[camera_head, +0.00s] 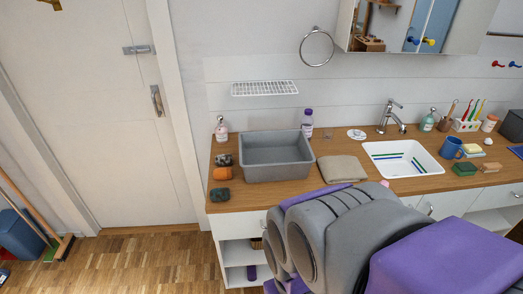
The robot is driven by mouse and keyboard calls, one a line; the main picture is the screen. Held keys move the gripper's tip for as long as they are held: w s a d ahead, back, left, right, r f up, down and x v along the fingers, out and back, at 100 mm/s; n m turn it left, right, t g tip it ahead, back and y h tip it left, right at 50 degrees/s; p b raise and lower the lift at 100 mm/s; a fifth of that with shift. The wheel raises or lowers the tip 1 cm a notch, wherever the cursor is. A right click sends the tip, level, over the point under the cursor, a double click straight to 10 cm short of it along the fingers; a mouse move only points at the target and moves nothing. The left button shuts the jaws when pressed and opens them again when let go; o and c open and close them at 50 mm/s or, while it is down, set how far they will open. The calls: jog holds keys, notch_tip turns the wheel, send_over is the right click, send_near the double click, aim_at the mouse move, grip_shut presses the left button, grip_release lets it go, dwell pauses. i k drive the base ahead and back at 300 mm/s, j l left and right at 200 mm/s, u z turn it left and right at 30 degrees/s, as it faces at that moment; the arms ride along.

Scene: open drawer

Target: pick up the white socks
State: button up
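I cannot make out any white socks in this view. The wooden countertop (238,198) holds several small soft-looking bundles at its left end: a dark patterned one (222,160), an orange one (222,173) and a dark green one (220,195). Beside them stands a grey bin (278,172), whose visible inside looks empty. A folded beige cloth (342,169) lies right of the bin. My grey and purple arm fills the lower right foreground and hides part of the cabinet front. I cannot see my gripper's fingers.
Below the counter, a white drawer front (249,223) looks closed above open shelves (238,252). A closed door (115,110) is at left. Bare wooden floor (150,262) lies left of the cabinet.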

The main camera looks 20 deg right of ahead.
aim_at(221, 159)
jog(key=j+z, duration=0.1)
jog(key=z, duration=0.3)
jog(key=i+j+z, duration=0.15)
jog(key=j, duration=0.2)
jog(key=i+j+z, duration=0.15)
jog(key=j, duration=0.2)
jog(key=i+j+z, duration=0.15)
jog(key=j, duration=0.25)
jog(key=i+j+z, duration=0.15)
jog(key=j, duration=0.2)
jog(key=j+z, duration=0.15)
jog(key=j, duration=0.25)
jog(key=i+j, duration=0.1)
jog(key=j, duration=0.3)
jog(key=i+j, duration=0.1)
jog(key=j, duration=0.35)
jog(key=i+j, duration=0.1)
jog(key=j, duration=0.3)
